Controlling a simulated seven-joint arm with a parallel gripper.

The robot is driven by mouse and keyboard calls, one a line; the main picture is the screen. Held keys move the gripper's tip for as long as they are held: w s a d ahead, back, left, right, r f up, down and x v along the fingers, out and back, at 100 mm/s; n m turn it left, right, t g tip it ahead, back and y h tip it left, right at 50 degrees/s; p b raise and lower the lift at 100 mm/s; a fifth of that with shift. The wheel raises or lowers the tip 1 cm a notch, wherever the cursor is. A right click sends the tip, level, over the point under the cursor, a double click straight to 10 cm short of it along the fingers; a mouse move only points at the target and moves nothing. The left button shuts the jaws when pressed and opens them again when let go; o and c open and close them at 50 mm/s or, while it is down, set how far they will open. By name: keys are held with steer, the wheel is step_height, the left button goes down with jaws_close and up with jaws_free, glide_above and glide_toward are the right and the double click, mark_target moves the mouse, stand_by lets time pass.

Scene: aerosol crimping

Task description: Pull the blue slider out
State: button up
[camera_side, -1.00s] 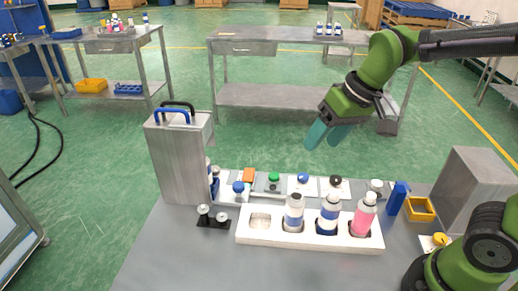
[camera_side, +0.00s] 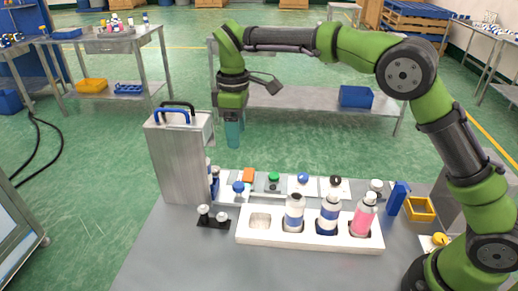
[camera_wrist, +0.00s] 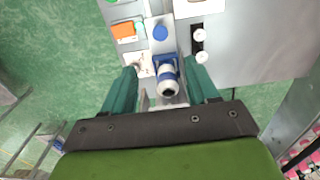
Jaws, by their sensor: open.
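The blue slider shows a round blue knob (camera_side: 238,187), just right of the grey crimping machine (camera_side: 178,160). In the wrist view the blue slider knob (camera_wrist: 160,32) is above centre, beyond my fingertips. A bottle with a blue band (camera_side: 214,183) stands in the machine's opening, partly hidden by its wall. In the wrist view this bottle (camera_wrist: 168,80) appears between my fingers. My gripper (camera_side: 233,143) is open and empty, pointing down, in the air above the knob. Its two teal fingers (camera_wrist: 160,70) are apart in the wrist view, touching nothing.
A white tray (camera_side: 262,240) holds several bottles, with an empty slot at left. A black holder (camera_side: 213,223) with two small silver-white pieces is left of it. Coloured caps on white cards line the back edge. A blue block (camera_side: 397,198) and yellow bin (camera_side: 420,209) are right.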

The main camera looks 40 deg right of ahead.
mark_target(239, 185)
step_height(239, 185, down, 16)
steer(key=shift+r, duration=0.1)
stand_by(0.4)
jaws_close()
